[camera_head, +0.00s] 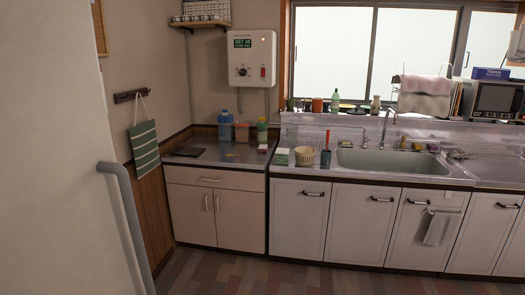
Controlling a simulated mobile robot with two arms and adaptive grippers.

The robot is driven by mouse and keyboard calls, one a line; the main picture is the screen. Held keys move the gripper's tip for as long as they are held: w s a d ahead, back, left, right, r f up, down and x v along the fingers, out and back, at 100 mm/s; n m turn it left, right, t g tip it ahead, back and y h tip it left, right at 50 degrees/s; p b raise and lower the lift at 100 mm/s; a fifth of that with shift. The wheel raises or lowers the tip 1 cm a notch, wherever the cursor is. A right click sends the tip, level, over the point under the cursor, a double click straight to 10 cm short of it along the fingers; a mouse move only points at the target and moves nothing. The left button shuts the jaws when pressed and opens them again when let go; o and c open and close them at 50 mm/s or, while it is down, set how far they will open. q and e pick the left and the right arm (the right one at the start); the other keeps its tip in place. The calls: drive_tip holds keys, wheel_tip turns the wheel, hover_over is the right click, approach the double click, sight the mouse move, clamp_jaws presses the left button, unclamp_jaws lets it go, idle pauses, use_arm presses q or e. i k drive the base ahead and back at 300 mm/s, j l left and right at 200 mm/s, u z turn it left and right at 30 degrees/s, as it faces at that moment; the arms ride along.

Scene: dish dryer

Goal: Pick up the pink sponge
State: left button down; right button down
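I cannot clearly make out a pink sponge. A small reddish-and-white item (262,148) lies at the right edge of the left counter, too small to identify. A small green-and-white block (282,156) lies on the sink counter's left end. A small yellowish item (345,144) sits at the sink's back left rim. A pink cloth (426,84) hangs over a rack at the back right. Neither of my grippers is in view.
The steel sink (392,161) has a tall faucet (385,125). Bottles (225,126) line the left counter's back. A large pale door with a grey handle (125,215) fills the left. The floor (280,278) is clear.

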sight(262, 149)
drive_tip(key=i+l, duration=0.85)
drive_tip(key=i, duration=0.9)
drive_tip(key=i+j+z, duration=0.15)
drive_tip(key=i, duration=0.8)
